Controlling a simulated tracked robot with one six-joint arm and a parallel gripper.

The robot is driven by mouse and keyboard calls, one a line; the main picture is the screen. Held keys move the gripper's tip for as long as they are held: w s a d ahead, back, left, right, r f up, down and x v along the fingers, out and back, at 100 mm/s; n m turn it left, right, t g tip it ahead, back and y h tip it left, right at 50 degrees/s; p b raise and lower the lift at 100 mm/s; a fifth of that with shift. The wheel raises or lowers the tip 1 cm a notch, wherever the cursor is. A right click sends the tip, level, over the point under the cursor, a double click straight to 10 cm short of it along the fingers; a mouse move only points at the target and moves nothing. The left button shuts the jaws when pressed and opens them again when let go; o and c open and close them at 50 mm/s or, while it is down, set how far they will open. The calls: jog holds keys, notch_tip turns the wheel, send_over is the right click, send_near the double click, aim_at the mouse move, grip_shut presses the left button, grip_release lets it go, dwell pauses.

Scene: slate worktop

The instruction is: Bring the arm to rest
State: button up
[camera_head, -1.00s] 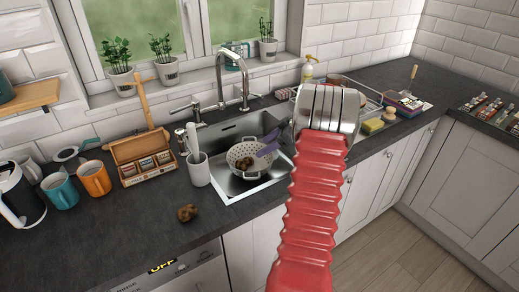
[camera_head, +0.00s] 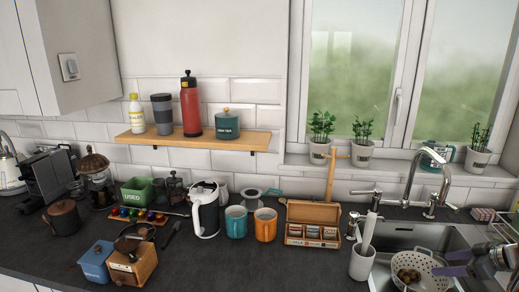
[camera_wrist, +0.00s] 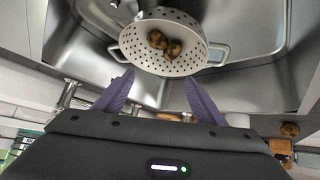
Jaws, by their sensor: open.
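My gripper (camera_head: 458,270) shows at the right edge of the head view, its purple fingers overlapping the right side of the white colander (camera_head: 413,258) in the picture. In the wrist view my gripper (camera_wrist: 163,90) has its two purple fingers spread apart with nothing between them. The colander (camera_wrist: 190,58) lies beyond the fingertips in that view, with brown lumps (camera_wrist: 165,44) inside it. Most of my arm is outside the head view.
The colander sits in the steel sink (camera_head: 396,236) under the tap (camera_head: 437,190). A white utensil holder (camera_head: 362,263), wooden tea box (camera_head: 312,224), orange mug (camera_head: 265,224) and white kettle (camera_head: 205,212) stand left of it.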

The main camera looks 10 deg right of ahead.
jog(key=w+d+r+n+t+h, duration=0.15)
jog(key=r+h, duration=0.25)
jog(key=r, duration=0.8)
jog(key=w+d+r+n+t+h, duration=0.1)
jog(key=w+r+n+h, duration=0.2)
jog(key=r, duration=0.8)
jog(key=s+a+r+m+h, duration=0.1)
jog(key=a+r+m+h, duration=0.15)
jog(key=a+r, duration=0.35)
jog(key=s+a+r+m+h, duration=0.1)
jog(key=a+r+h, duration=0.3)
jog(key=r, duration=0.4)
jog(key=s+a+f+m+g+y, duration=0.1)
jog(key=s+a+f, duration=0.5)
jog(key=a, duration=0.9)
jog(key=s+a+f+m+g+y, duration=0.2)
jog(key=s+a+f+y, duration=0.4)
jog(key=a, duration=0.9)
jog(key=s+a+f+m+g+y, duration=0.2)
jog(key=s+a+f, duration=0.6)
jog(key=a, duration=0.7)
notch_tip(320, 180, down, 2)
jog(key=shift+s+f+m+y, duration=0.25)
jog(key=shift+m+y, duration=0.35)
jog(key=shift+y, duration=0.25)
